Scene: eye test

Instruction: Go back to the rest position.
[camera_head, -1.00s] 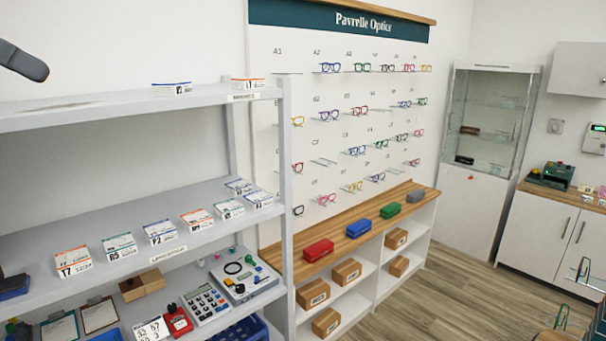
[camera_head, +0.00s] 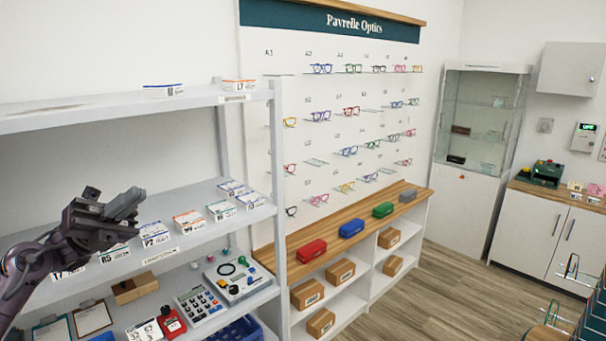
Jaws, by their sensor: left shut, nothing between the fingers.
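My left gripper (camera_head: 128,205) shows at the left of the head view, its arm coming up from the lower left corner. It is shut and empty. It is held in front of the grey shelf unit (camera_head: 200,192), and it covers part of the middle shelf and some of the small labelled boxes there. Whether it touches anything cannot be told, but I see no contact. My right gripper is out of view.
Labelled boxes (camera_head: 188,221) line the middle shelf. Below are a calculator (camera_head: 200,305) and a tool tray (camera_head: 240,278). Red (camera_head: 312,251) and blue (camera_head: 351,228) cases lie on the wooden ledge. The floor (camera_head: 440,290) at the right is mostly clear.

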